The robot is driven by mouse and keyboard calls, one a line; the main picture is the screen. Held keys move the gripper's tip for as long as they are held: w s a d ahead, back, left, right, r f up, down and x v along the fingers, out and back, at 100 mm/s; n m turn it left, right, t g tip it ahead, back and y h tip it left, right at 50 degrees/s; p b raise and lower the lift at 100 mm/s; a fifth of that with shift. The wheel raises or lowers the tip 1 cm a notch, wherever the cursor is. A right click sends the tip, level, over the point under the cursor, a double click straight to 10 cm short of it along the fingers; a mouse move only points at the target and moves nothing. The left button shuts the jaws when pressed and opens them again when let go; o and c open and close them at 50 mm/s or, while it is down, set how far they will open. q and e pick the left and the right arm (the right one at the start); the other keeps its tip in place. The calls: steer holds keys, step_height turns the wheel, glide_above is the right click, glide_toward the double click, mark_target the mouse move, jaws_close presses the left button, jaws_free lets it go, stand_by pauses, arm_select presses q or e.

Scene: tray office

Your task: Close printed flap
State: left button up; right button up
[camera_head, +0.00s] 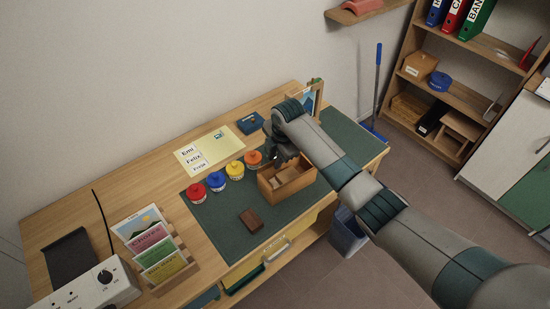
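A wooden box (268,193) with an open top and inner parts stands on the green mat at the desk's right half. I see no print on it and cannot pick out a flap for certain. My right gripper (281,160) points down at the box's back left edge. Whether it touches the box is unclear, and its fingers are dark and too small to tell open from shut. My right arm comes in from the lower right and hides part of the desk behind the box. My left gripper is not in view.
A brown block (251,220) lies in front of the box. Red (196,193), blue (216,181), yellow (235,170) and orange (253,158) lidded jars stand to its left. A card rack (172,272) is at left. The green mat (222,229) has free room around the block.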

steer(key=shift+w+f, duration=0.1)
steer(key=shift+f, duration=0.5)
jaws_close()
